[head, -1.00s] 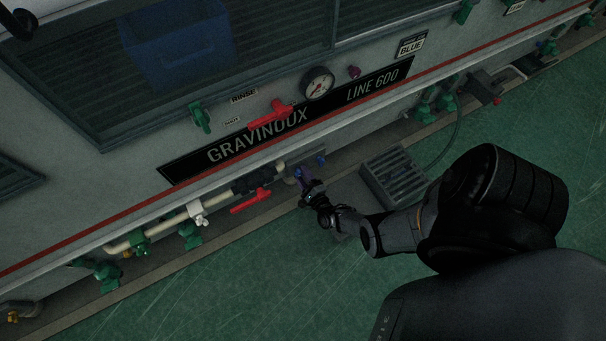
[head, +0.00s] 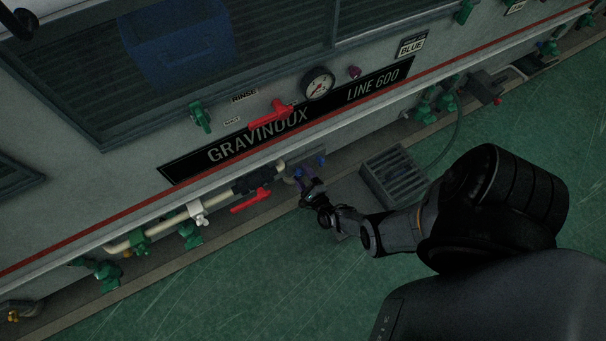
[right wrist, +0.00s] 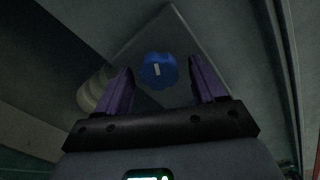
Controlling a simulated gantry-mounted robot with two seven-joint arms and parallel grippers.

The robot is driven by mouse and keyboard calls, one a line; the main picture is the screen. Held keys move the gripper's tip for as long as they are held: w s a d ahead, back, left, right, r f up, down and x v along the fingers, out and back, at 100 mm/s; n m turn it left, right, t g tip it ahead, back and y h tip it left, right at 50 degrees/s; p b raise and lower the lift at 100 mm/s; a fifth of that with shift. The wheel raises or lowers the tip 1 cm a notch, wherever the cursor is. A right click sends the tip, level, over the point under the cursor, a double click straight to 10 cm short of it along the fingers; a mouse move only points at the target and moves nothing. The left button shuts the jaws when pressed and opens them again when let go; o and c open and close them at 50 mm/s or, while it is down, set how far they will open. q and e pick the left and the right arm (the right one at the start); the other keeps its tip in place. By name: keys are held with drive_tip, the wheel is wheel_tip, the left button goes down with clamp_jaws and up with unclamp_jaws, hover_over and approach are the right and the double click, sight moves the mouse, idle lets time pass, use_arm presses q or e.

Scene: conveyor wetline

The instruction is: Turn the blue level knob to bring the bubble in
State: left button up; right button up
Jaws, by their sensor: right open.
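A blue knob (right wrist: 158,70) with a white mark on its face shows in the right wrist view, on a grey plate. My right gripper (right wrist: 159,82) is open, with one purple finger on each side of the knob and gaps between the fingers and the knob. In the head view my right gripper (head: 302,175) is low at the machine's front, below the name panel. A small blue part (head: 321,160) shows just right of its fingertips. The bubble cannot be made out. My left gripper is not in view.
A red lever handle (head: 251,201) and pale pipe (head: 170,223) lie left of the right gripper. A slatted grey box (head: 394,177) stands on the floor to its right. A pressure gauge (head: 318,84) is above. The green floor in front is mostly clear.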

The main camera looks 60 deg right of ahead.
drive_tip(key=shift+s+a, duration=0.3)
drive_tip(key=shift+s, duration=0.15)
drive_tip(key=p+v, duration=0.2)
drive_tip(key=v, duration=0.7)
drive_tip(key=shift+s+a, duration=0.25)
drive_tip(key=shift+s, duration=0.05)
drive_tip(key=shift+s+p, duration=0.1)
drive_tip(key=shift+p, duration=0.25)
